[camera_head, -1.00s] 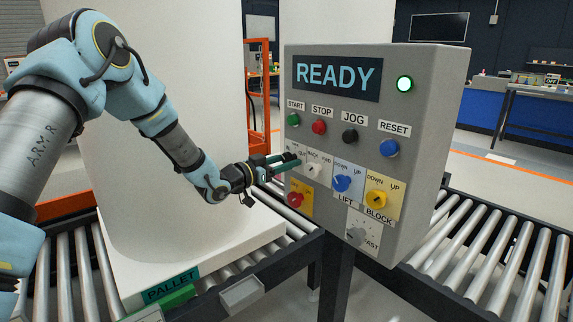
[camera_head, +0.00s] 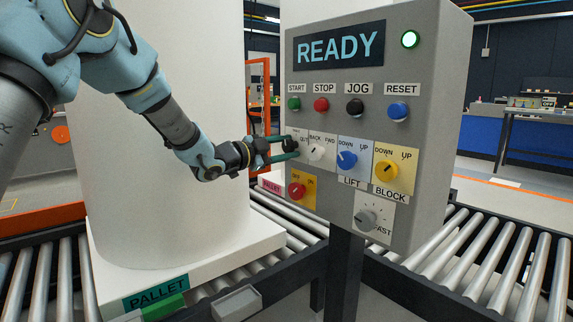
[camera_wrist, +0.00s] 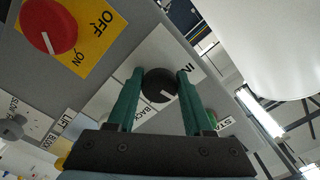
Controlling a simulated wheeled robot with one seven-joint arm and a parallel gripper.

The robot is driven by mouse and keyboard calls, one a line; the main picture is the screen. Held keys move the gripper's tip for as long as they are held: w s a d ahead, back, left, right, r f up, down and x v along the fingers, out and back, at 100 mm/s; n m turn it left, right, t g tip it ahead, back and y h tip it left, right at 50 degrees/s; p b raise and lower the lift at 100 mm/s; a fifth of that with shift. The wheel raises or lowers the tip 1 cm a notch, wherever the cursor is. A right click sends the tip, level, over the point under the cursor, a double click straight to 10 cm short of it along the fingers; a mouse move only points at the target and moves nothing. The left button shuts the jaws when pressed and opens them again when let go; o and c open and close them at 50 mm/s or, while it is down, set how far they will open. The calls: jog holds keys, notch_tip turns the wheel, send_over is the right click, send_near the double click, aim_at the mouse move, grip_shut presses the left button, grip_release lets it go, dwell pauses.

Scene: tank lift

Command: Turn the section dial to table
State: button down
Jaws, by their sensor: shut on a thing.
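A grey control panel (camera_head: 425,190) carries several dials. My gripper (camera_head: 292,147) reaches its left edge, below the START button. In the wrist view my gripper (camera_wrist: 159,75) has its two green fingers shut on the sides of a black dial (camera_wrist: 158,85) on a white plate. A short light mark shows on the dial's lower right face. IN is printed near the right finger, and in the head view OUT shows beside the dial. Other lettering on this plate is hidden by my fingers, so I cannot read a TABLE mark.
A white BACK/FWD dial (camera_head: 317,153) sits close to the right. A red OFF/ON dial (camera_head: 296,190) is just below. Blue LIFT (camera_head: 347,160) and yellow BLOCK (camera_head: 387,171) dials lie further right. A pallet (camera_head: 215,262) bearing a large white cylinder stands behind my arm.

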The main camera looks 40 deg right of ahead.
jog(key=shift+f+m+b, duration=0.1)
jog(key=shift+m+b, duration=0.8)
jog(key=shift+b, duration=0.15)
jog(key=shift+c, duration=1.5)
grip_release()
jog(key=a, duration=1)
jog(key=shift+w+a+b, duration=0.3)
jog(key=shift+a+b, duration=0.1)
jog(key=shift+b, duration=0.05)
